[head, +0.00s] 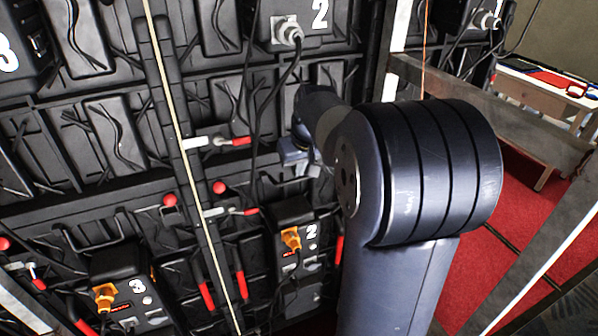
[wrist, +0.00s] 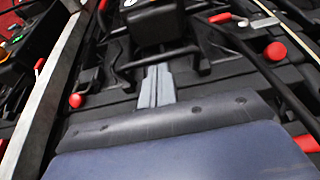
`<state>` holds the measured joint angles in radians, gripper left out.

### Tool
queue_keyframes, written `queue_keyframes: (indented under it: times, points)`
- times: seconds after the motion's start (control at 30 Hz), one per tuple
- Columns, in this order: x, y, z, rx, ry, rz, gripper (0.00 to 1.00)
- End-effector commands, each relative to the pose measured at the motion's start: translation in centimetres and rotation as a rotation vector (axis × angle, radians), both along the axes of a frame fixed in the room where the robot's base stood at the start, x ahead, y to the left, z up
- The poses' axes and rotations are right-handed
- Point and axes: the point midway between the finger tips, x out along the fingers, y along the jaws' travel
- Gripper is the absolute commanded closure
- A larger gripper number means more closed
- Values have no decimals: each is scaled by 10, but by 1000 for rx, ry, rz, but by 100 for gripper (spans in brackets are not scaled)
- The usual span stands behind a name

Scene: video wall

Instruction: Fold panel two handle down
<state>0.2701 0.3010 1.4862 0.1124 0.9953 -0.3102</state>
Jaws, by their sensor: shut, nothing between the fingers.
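The control box of panel two (head: 295,240), black with a white 2 and an orange plug, is low on the wall in the head view. A black handle bar (head: 257,185) shows just above it, partly hidden by my arm. In the head view my gripper (head: 297,160) is in front of the wall, above the box. I cannot tell whether it touches the handle.
Panel three's box (head: 125,290) is to the left, with a black handle (head: 95,232) above it. Red-knobbed latches (head: 219,188) and hanging cables (head: 262,110) are near my gripper. A wooden rail (head: 490,110) and red carpet (head: 500,215) are to the right.

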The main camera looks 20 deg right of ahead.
Motion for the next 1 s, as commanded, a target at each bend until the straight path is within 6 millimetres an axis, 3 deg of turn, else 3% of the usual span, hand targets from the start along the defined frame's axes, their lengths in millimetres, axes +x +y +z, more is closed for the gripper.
queue_keyframes:
  times: [0.2,1.0]
  points:
    - [3,0,-17,0,1,0,100]
    - [15,0,-25,0,-64,0,100]
